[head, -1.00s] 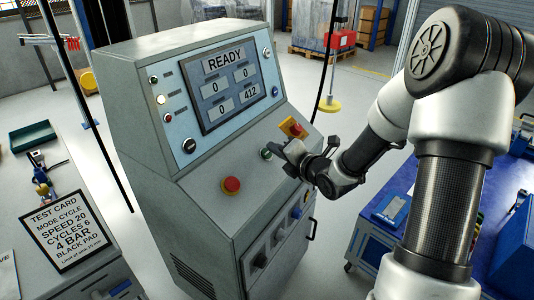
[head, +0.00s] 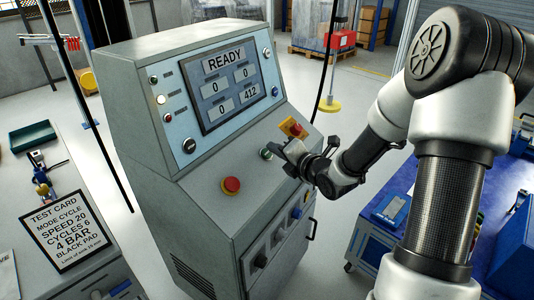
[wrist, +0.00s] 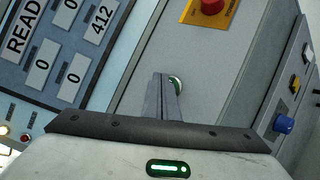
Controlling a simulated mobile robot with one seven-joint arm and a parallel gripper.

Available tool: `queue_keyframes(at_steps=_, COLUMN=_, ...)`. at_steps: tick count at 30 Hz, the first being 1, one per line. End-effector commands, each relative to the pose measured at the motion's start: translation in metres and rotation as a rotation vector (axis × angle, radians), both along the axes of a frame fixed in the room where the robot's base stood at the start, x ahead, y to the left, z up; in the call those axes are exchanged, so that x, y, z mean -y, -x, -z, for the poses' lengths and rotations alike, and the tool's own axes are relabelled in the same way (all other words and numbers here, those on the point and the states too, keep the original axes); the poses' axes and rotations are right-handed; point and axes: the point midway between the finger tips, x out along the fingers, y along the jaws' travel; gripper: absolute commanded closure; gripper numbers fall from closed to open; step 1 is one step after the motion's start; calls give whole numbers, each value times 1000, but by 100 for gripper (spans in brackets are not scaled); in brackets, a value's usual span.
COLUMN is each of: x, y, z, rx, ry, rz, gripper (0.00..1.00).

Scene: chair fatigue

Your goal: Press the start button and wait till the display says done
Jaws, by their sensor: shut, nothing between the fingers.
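The grey machine console carries a display (head: 230,85) that reads READY, with 0, 0, 0 and 412 below. The display also shows, tilted, in the wrist view (wrist: 58,48). A green button (head: 265,153) sits on the sloped panel, right of a red mushroom button (head: 231,185). In the wrist view the green button (wrist: 176,83) is partly hidden behind my fingertips. My gripper (head: 277,149) is shut and empty, its fingertips close to the green button. I cannot tell whether they touch it.
A red knob on a yellow plate (head: 293,127) is just beyond my gripper. A test card (head: 66,231) stands on the left bench: mode cycle, speed 20, cycles 6, 4 bar, black pad. A blue workbench (head: 396,195) is at right. A blue knob (wrist: 283,123) shows on the console's front.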

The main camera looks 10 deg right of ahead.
Motion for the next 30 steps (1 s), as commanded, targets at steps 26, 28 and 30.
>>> queue_keyframes(at_steps=26, x=-3, y=-3, z=7, rx=0, ry=0, rz=0, gripper=100)
queue_keyframes(at_steps=28, x=-3, y=-3, z=7, rx=0, ry=0, rz=0, gripper=100)
queue_keyframes(at_steps=30, x=-4, y=-3, z=8, rx=0, ry=0, rz=0, gripper=100)
